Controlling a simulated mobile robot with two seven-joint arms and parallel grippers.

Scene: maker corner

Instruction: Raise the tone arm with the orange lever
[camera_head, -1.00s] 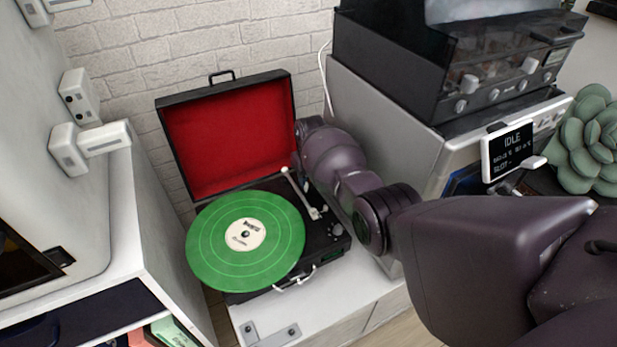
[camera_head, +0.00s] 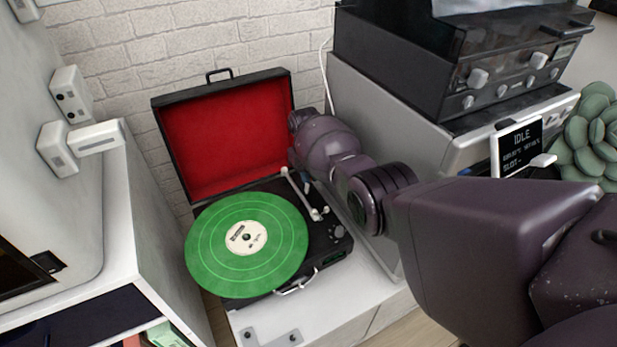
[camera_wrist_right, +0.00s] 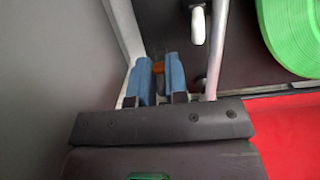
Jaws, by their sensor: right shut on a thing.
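The record player (camera_head: 318,247) stands open, a black case with a red-lined lid (camera_head: 225,140). A green record (camera_head: 215,245) lies on it. The pale tone arm (camera_head: 297,190) lies along the record's right side in the head view, its end beside the record's edge; its height cannot be told. In the right wrist view, the blue fingers of my right gripper (camera_wrist_right: 157,82) are shut on the small orange lever (camera_wrist_right: 158,68), beside a pale bar, likely the tone arm (camera_wrist_right: 218,45). In the head view, my right arm hides the lever and fingertips. My left gripper is out of view.
A grey machine (camera_head: 375,140) carrying a black unit (camera_head: 450,70) stands close on the right of the player. A display (camera_head: 517,146) reads IDLE. A white cabinet (camera_head: 145,235) is on the left. The brick wall (camera_head: 180,40) is behind.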

